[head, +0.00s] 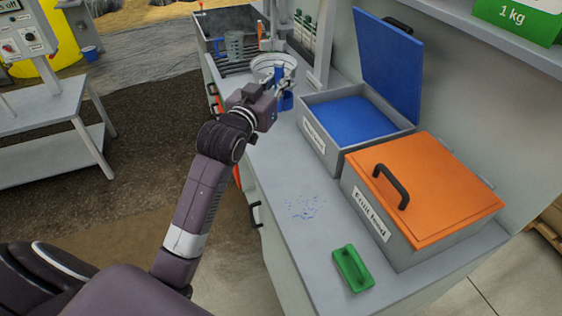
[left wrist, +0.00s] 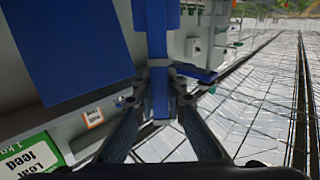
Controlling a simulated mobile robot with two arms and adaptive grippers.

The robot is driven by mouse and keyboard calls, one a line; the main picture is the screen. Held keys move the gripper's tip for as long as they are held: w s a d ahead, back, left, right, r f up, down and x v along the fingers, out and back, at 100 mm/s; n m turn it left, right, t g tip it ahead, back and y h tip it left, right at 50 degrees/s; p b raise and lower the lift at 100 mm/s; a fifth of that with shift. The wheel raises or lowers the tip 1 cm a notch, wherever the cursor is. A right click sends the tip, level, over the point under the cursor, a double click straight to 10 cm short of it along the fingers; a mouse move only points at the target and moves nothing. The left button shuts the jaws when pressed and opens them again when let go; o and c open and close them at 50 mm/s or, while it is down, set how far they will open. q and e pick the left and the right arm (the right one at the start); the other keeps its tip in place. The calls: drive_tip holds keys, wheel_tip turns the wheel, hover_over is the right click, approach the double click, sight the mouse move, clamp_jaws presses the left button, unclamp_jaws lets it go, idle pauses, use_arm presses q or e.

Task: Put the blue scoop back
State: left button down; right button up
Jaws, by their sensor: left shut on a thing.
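My left gripper (head: 283,80) is shut on the blue scoop (head: 286,102), over the counter near the far bin end. The left wrist view shows the scoop's blue handle (left wrist: 160,106) between the fingers (left wrist: 160,88). The gripper hides part of the scoop in the head view. A grey bin (head: 312,134) with its blue lid (head: 388,65) standing open holds blue powder and lies to the right of the gripper. My right gripper is not in view.
A white round pan (head: 272,66) stands just behind the gripper. A grey tray (head: 218,45) holding a jug stands at the far end.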

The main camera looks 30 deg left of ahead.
use_arm(q)
drive_tip(key=shift+w+a+r, duration=0.25)
drive_tip(key=shift+w+a, duration=0.05)
drive_tip(key=shift+w, duration=0.05)
drive_tip(key=shift+a+f, duration=0.1)
drive_tip(key=shift+f, duration=0.1)
wheel_tip(320, 180, down, 19)
drive_tip(key=shift+f+b, duration=0.1)
drive_tip(key=shift+b, duration=0.25)
drive_tip(key=shift+f, duration=0.1)
drive_tip(key=c, duration=2)
unclamp_jaws()
drive_tip(key=shift+o, duration=0.2)
drive_tip(key=s, duration=1.2)
drive_tip(key=shift+d+b, duration=0.3)
drive_tip(key=shift+b, duration=0.1)
